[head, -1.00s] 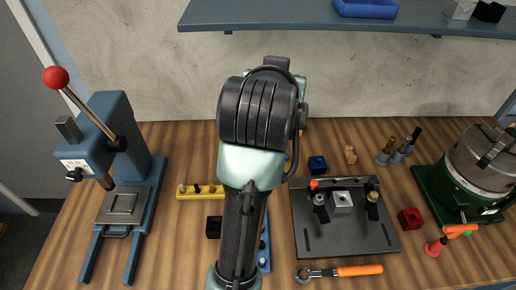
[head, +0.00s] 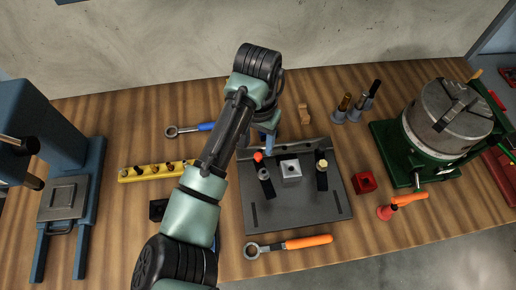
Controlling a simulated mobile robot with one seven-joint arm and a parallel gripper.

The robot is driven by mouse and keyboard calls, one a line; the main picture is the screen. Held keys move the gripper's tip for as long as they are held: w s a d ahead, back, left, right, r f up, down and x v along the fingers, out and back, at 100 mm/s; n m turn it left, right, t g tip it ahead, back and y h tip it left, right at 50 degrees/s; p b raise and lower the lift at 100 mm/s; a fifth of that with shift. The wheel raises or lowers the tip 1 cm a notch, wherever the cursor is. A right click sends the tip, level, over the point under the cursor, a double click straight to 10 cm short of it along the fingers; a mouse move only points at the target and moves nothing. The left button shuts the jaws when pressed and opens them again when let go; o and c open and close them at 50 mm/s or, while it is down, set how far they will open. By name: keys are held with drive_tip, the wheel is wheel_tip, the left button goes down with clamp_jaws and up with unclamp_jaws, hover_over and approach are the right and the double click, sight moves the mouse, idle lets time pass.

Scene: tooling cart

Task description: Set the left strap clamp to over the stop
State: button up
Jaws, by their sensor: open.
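The left strap clamp (head: 267,186) is a dark bar with a round grey nut, lying on the left side of the dark fixture plate (head: 291,216). A small orange-red cap (head: 258,156), which may be the stop, shows just behind the nut; whether the strap touches it is too small to tell. A grey block (head: 290,171) sits between this clamp and the right strap clamp (head: 322,180), which has a brass-coloured top. My gripper (head: 268,141) points down near the plate's rear left edge, behind the left clamp, open and apparently empty. Its fingertips are small and partly unclear.
An orange-handled wrench (head: 292,244) lies in front of the plate. A red block (head: 364,182) and a red toggle clamp (head: 400,203) stand to the right. My arm hides part of the bench.

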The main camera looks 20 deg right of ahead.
sight(258, 155)
drive_tip(key=shift+d+f, duration=0.1)
drive_tip(key=shift+f, duration=2.55)
clamp_jaws()
drive_tip(key=shift+p, duration=0.3)
